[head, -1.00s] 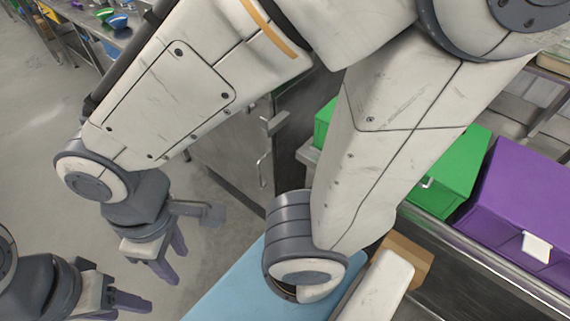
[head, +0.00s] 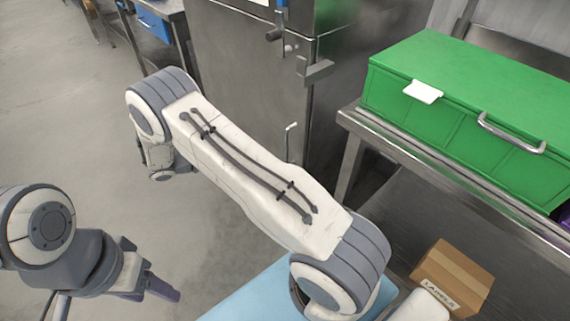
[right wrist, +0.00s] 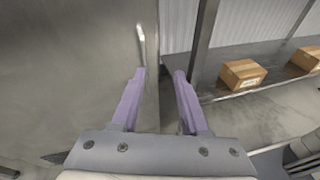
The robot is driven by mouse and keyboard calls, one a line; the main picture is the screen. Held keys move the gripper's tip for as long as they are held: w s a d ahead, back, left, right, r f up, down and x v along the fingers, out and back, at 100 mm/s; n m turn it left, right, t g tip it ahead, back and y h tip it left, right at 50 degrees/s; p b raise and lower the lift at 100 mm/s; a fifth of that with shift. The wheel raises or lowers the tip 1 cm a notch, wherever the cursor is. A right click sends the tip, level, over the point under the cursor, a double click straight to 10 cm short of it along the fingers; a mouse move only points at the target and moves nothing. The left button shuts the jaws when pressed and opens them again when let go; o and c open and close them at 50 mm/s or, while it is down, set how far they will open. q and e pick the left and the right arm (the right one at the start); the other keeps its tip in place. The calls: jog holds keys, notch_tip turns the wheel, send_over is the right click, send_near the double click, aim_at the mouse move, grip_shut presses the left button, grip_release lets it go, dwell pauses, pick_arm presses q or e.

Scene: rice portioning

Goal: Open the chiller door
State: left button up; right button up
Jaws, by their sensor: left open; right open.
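The chiller is a tall steel cabinet (head: 235,60) at the top middle of the head view, and its door looks shut. A thin upright handle (head: 291,142) shows on its front, partly behind my right arm. In the right wrist view the handle (right wrist: 141,45) stands just beyond the tip of the left finger. My right gripper (right wrist: 158,75) is open and empty, with its purple fingers pointing toward the steel front. In the head view its fingers are hidden. My left gripper (head: 160,288) is at the lower left of the head view, open and away from the chiller.
A green lidded box (head: 470,110) stands on a steel counter (head: 400,150) at the right. A cardboard box (head: 452,278) lies below it. A light blue surface (head: 245,298) is at the bottom. Open floor (head: 75,120) lies to the left. The right wrist view shows shelved cartons (right wrist: 243,73).

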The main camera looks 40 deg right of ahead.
aim_at(286, 148)
jog(key=w+d+f+n+h+b, duration=0.25)
jog(key=d+f, duration=0.25)
jog(key=f, duration=0.4)
pick_arm(q)
notch_tip(286, 148, down, 4)
jog(key=shift+r+p, duration=0.2)
jog(key=shift+p, duration=0.1)
pick_arm(e)
jog(key=shift+m+t, duration=0.25)
jog(key=shift+t, duration=0.15)
jog(key=d, duration=0.3)
jog(key=s+d, duration=0.1)
jog(key=d, duration=0.6)
jog(key=shift+s, duration=0.4)
grip_shut()
